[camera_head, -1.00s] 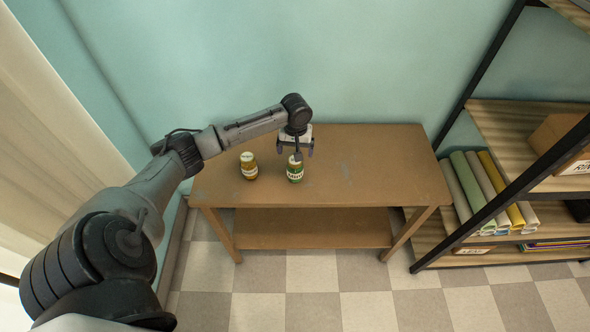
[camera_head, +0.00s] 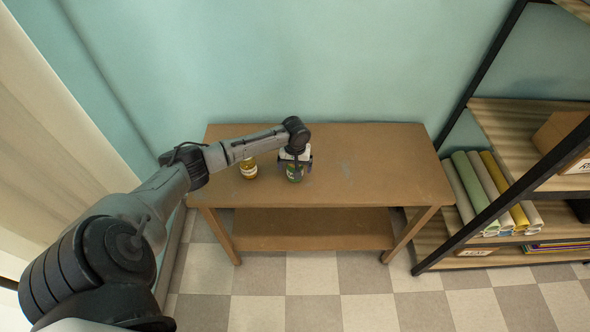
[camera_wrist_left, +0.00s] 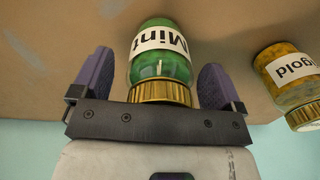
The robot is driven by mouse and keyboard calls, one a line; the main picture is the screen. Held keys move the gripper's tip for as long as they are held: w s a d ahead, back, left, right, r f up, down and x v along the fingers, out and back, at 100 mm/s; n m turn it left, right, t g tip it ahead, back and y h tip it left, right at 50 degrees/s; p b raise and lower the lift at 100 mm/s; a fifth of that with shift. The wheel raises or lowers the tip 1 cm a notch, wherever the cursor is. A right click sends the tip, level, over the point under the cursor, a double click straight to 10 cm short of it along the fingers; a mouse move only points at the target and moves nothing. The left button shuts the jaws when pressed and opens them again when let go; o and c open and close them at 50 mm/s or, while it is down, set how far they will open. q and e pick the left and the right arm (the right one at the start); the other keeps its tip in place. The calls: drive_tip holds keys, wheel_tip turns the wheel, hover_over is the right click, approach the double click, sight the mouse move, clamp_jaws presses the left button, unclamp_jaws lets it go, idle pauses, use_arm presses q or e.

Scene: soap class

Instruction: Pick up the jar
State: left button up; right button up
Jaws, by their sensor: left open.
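A green jar (camera_head: 294,175) with a white label stands on the brown table, partly hidden under my left gripper (camera_head: 295,167) in the head view. In the left wrist view the green jar (camera_wrist_left: 163,62) has a gold lid and a label reading "Mint". It lies between the two open fingers of the left gripper (camera_wrist_left: 160,75), with a gap visible on each side. A second, yellow jar (camera_head: 249,169) with a white label stands to the left of it. It also shows at the right of the left wrist view (camera_wrist_left: 288,80). My right gripper is not in view.
The brown table (camera_head: 390,175) is clear to the right of the jars and has a lower shelf (camera_head: 310,230). A dark-framed shelf unit at the right holds rolled sheets (camera_head: 485,190) and a cardboard box (camera_head: 565,140). A wall stands behind the table.

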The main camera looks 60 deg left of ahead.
use_arm(q)
drive_tip(key=shift+f, duration=0.1)
drive_tip(key=shift+c, duration=0.2)
drive_tip(key=c, duration=1.1)
drive_tip(key=shift+c, duration=0.2)
